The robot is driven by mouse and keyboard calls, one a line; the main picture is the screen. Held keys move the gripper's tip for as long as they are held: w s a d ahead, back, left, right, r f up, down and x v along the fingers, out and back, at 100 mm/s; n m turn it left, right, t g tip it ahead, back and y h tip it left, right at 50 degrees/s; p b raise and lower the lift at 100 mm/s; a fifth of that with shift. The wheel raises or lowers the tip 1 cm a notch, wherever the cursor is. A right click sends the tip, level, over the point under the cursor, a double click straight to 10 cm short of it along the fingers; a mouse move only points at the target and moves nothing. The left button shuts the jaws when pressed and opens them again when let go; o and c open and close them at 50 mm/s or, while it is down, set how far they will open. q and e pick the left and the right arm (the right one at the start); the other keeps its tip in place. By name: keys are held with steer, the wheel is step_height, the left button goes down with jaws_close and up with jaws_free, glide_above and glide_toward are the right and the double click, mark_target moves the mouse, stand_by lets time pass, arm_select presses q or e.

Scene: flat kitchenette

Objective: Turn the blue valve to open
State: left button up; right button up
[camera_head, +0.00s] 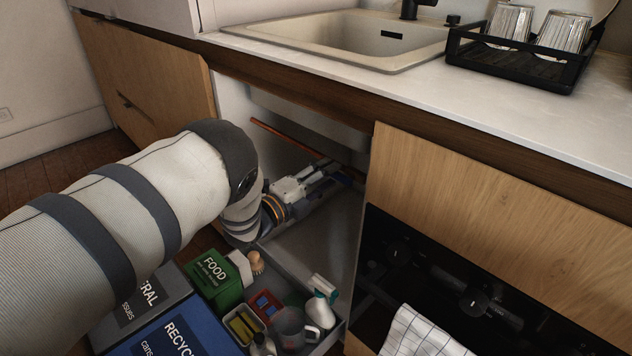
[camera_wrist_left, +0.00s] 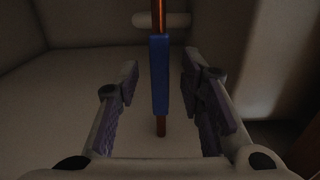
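The blue valve handle (camera_wrist_left: 159,75) stands upright in the middle of the left wrist view, in line with a copper pipe (camera_wrist_left: 160,128). My left gripper (camera_wrist_left: 164,88) is open, with one finger on each side of the blue handle and a visible gap on both sides. In the head view my left arm reaches into the open cabinet under the sink, and the gripper (camera_head: 325,172) is by the copper pipe (camera_head: 285,137) there. The valve is hard to make out in the head view. My right gripper is in neither view.
Below the arm is a pulled-out drawer (camera_head: 340,328) with a spray bottle (camera_head: 321,302), a jug and other items. A green food bin (camera_head: 214,280) and a blue recycling bin (camera_head: 172,336) stand beside it. The cabinet's right side borders an oven (camera_head: 440,285) with a towel.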

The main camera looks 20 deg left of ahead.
arm_select(q)
steer(key=v, duration=1.1)
steer(key=shift+r, duration=0.1)
